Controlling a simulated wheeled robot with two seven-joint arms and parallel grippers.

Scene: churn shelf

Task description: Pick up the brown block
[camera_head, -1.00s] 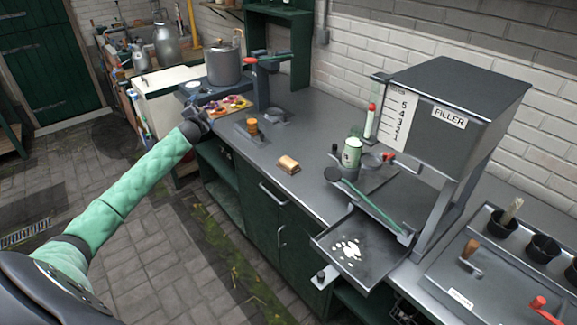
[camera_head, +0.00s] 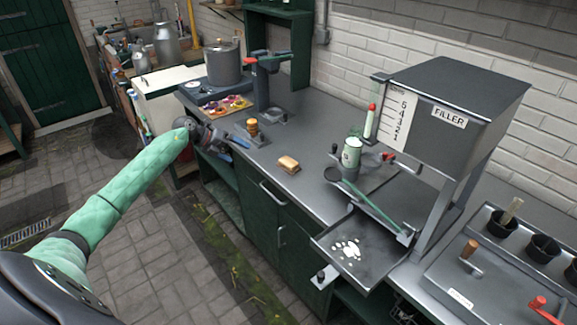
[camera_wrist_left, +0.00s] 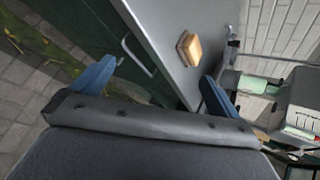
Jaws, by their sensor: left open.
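The brown block (camera_head: 288,164) lies on the grey counter near its front edge, in the middle of the head view. It also shows in the left wrist view (camera_wrist_left: 188,48), beyond my fingers and between them. My left gripper (camera_head: 239,143) is to the left of the block, by the counter's front edge. In the left wrist view its two blue fingers (camera_wrist_left: 158,84) are wide apart with nothing between them. A clear gap separates them from the block. My right gripper is not in view.
The filler machine (camera_head: 450,110) stands right of the block, with a green can (camera_head: 351,153) and a tray (camera_head: 368,262) jutting out. A wooden-topped tool (camera_head: 252,127) stands left of the block, near my left gripper. The counter around the block is clear.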

